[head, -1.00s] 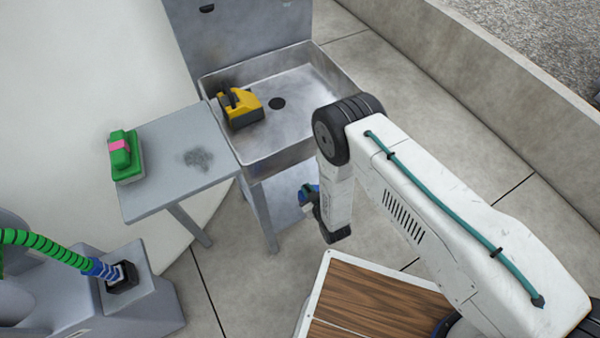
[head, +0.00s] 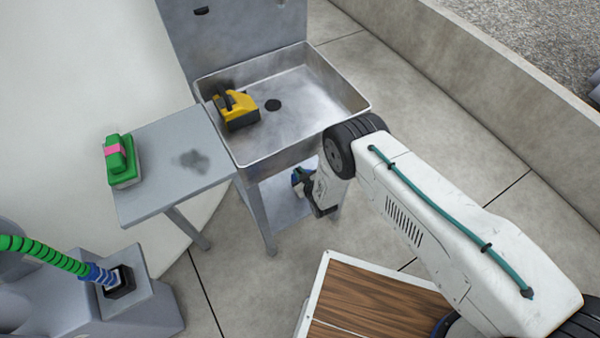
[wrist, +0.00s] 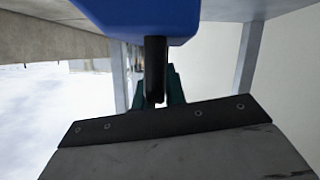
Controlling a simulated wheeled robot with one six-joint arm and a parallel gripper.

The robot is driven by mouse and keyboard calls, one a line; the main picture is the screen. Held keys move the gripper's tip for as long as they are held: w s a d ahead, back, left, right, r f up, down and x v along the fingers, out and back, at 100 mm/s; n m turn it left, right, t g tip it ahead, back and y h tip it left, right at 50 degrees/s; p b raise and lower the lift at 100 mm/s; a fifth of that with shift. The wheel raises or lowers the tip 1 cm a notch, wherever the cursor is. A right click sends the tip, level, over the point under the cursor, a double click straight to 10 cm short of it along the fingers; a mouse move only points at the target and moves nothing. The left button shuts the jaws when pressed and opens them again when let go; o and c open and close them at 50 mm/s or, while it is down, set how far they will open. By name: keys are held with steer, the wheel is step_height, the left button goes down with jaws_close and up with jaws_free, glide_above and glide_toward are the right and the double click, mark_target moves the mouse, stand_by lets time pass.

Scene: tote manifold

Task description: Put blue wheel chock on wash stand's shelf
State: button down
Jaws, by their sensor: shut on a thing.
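The blue wheel chock shows in the wrist view (wrist: 135,18) as a blue block with a black handle hanging below it. My gripper (wrist: 158,98) is shut on it, with teal fingers around the handle. In the head view only a small blue bit of the chock (head: 296,178) shows, beside my dark gripper, at the front of the wash stand under the basin. The wash stand (head: 313,147) is grey metal, with a lower shelf (head: 270,207) partly in view beneath the basin. My arm hides the shelf's right part. I cannot tell whether the chock touches the shelf.
A yellow and black object (head: 238,110) lies in the basin. A side table (head: 150,205) at the left holds a green block with a pink band (head: 120,160). Stand legs flank the opening. A wood-topped white platform (head: 370,300) lies nearer, and a grey machine with a green hose (head: 140,305) stands lower left.

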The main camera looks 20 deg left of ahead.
steer(key=c, duration=1.5)
jaws_free()
steer(key=shift+o, duration=0.2)
steer(key=v, duration=1.2)
